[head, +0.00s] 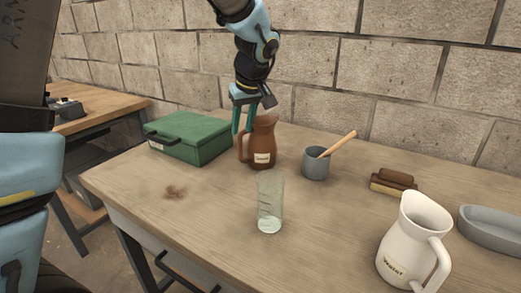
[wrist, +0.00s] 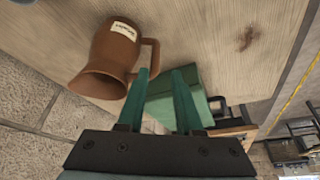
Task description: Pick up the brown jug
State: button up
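The brown jug (head: 263,137) stands upright on the wooden table, with a pale label low on its front and its handle on the left. In the wrist view the jug (wrist: 110,55) is at the upper left, its handle near the left fingertip. My gripper (head: 242,130) points down at the jug's handle side, near rim height. Its two teal fingers (wrist: 161,72) are apart, with nothing clearly held between them. I cannot tell whether a finger touches the handle.
A green box (head: 190,137) sits left of the jug. A grey cup (head: 315,166) with a wooden-handled tool is to its right. A clear glass (head: 270,205) stands in front. A brush (head: 394,182), white jug (head: 407,245) and grey dish (head: 492,232) are further right. A brick wall stands behind.

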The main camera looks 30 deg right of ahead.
aim_at(241, 143)
jog(key=p+x, duration=0.1)
jog(key=x, duration=0.2)
jog(key=p+x, duration=0.1)
jog(key=x, duration=0.3)
jog(key=p+x, duration=0.1)
jog(key=x, duration=0.2)
jog(key=shift+w+d+f+p, duration=0.15)
jog(key=shift+w+d+p, duration=0.05)
jog(key=shift+d+p, duration=0.2)
grip_shut()
dwell(1.0)
